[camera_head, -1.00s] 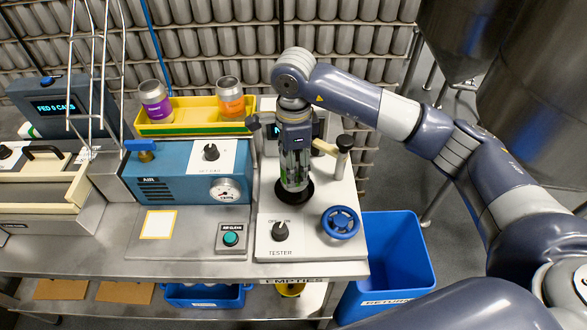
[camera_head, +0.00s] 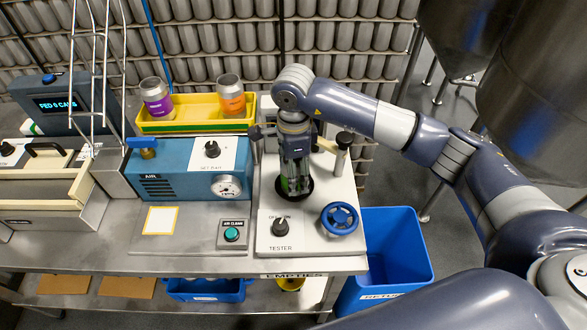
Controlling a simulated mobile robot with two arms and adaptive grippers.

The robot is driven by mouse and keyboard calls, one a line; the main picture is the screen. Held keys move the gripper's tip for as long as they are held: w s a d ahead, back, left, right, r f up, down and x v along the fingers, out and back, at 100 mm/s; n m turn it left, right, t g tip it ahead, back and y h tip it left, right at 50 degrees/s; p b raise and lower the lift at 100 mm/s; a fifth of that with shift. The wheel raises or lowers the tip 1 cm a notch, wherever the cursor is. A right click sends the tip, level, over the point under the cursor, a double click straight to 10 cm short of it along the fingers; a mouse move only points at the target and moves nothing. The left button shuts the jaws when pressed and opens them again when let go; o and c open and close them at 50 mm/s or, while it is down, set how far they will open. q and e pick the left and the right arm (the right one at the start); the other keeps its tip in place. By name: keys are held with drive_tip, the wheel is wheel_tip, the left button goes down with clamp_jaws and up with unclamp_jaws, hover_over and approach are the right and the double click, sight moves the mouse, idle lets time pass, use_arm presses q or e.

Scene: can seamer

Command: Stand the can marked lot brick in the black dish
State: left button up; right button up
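My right gripper (camera_head: 295,180) points straight down over the black dish (camera_head: 308,192) on the tester. Between and behind its dark fingers a little green shows low down, perhaps a can at the dish; the fingers hide most of it, and I cannot tell whether they are closed on it. An orange-labelled can (camera_head: 232,104) and a purple-labelled can (camera_head: 157,106) stand in the yellow tray (camera_head: 190,126). I cannot read the lot words on either label. My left gripper is out of view.
The tester (camera_head: 290,244) carries a knob, a blue handwheel (camera_head: 340,218) and a black-topped post (camera_head: 343,150) close right of the gripper. The blue air unit (camera_head: 175,180) stands on its left. A blue bin (camera_head: 395,250) is below right.

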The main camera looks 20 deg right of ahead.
drive_tip(key=shift+r, duration=0.1)
drive_tip(key=shift+r, duration=0.2)
wheel_tip(320, 180, up, 10)
drive_tip(key=b, duration=0.3)
drive_tip(key=shift+r, duration=0.85)
